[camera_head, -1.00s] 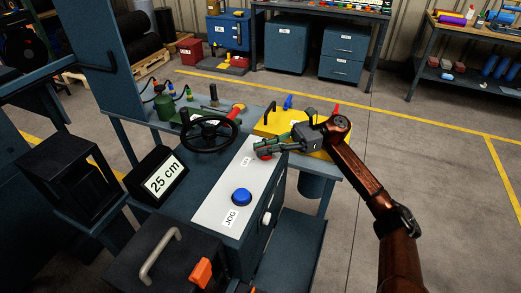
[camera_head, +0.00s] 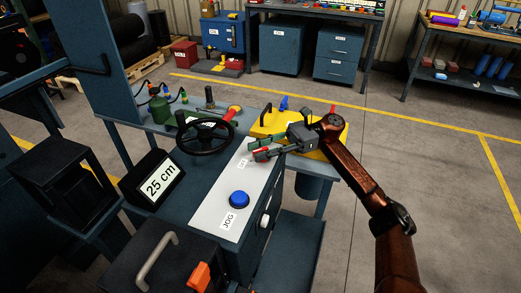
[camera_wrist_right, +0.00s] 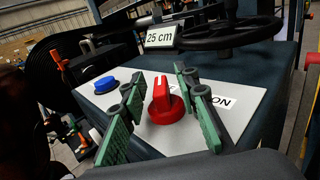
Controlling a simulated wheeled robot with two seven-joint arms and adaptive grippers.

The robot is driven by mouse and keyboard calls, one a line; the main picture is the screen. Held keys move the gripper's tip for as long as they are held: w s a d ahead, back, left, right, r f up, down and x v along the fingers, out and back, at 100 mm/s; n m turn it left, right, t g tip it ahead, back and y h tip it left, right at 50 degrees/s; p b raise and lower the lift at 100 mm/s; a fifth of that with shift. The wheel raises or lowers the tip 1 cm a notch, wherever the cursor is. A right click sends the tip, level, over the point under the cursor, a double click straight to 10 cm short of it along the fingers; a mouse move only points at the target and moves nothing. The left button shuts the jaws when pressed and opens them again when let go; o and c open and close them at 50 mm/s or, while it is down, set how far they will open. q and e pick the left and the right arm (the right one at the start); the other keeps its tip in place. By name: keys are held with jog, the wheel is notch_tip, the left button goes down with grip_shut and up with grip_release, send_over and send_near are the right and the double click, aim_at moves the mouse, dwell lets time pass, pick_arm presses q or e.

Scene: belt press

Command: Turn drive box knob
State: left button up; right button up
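The red drive box knob (camera_wrist_right: 165,103) sits on the light panel of the drive box, beside a label that reads "ON" at its visible end. The ridge on its face points roughly away from my wrist camera. My right gripper (camera_wrist_right: 160,88) is open, with one green-padded finger on each side of the knob and gaps showing between pads and knob. In the head view my right gripper (camera_head: 260,150) is at the far end of the panel (camera_head: 215,222), and its fingers largely hide the knob. My left gripper is not in view.
A blue JOG button (camera_head: 239,199) is on the same panel. A black handwheel (camera_head: 205,135) stands close to the left of my right gripper. A yellow case (camera_head: 270,123) lies behind the gripper.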

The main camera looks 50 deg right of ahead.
jog(key=v, duration=1.2)
dwell(0.5)
